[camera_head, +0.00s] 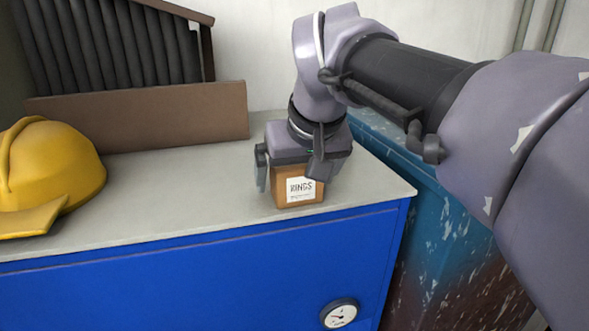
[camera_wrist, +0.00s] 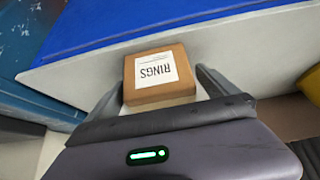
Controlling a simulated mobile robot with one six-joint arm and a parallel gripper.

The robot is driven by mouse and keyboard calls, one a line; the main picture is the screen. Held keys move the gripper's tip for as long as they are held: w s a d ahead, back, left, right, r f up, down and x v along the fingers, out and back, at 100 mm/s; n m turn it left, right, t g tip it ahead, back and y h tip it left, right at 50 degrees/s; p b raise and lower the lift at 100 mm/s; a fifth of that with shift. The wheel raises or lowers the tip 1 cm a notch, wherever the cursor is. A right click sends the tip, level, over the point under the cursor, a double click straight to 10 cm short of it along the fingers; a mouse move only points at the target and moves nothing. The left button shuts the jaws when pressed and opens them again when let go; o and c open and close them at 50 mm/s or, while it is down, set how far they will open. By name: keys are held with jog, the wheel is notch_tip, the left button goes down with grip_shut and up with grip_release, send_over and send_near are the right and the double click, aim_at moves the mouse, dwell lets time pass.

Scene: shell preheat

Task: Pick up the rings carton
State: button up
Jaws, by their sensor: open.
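The rings carton (camera_head: 297,191) is a small brown box with a white label reading RINGS. It stands on the grey top of the blue cabinet, close to the front edge. My gripper (camera_head: 290,178) is over it, pointing down, with one finger on each side of the box. In the wrist view, the carton (camera_wrist: 160,92) lies between the two fingertips of my gripper (camera_wrist: 158,85). The jaws are open, and small gaps show between the fingers and the box sides. The back of the carton is hidden by my gripper.
A yellow hard hat (camera_head: 48,172) sits at the left of the cabinet top (camera_head: 190,190). A brown board (camera_head: 140,115) stands behind, with dark tubes (camera_head: 105,45) above it. A worn blue bin (camera_head: 425,220) is right of the cabinet. A gauge (camera_head: 340,313) is on the blue front.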

jog(key=shift+w+a+f, duration=0.15)
jog(key=shift+w+f, duration=0.1)
jog(key=shift+w, duration=0.3)
jog(key=shift+w+a+f, duration=0.1)
jog(key=shift+w+f, duration=0.1)
jog(key=shift+w, duration=0.3)
jog(key=s, duration=0.2)
jog(key=s+r, duration=0.1)
jog(key=shift+s+d+r, duration=0.1)
jog(key=shift+d, duration=0.2)
jog(key=c, duration=1)
jog(key=shift+w+a+f, duration=0.1)
jog(key=shift+w+f, duration=0.2)
jog(key=shift+w, duration=0.4)
jog(key=c, duration=0.5)
jog(key=shift+s, duration=0.2)
jog(key=shift+p, duration=0.3)
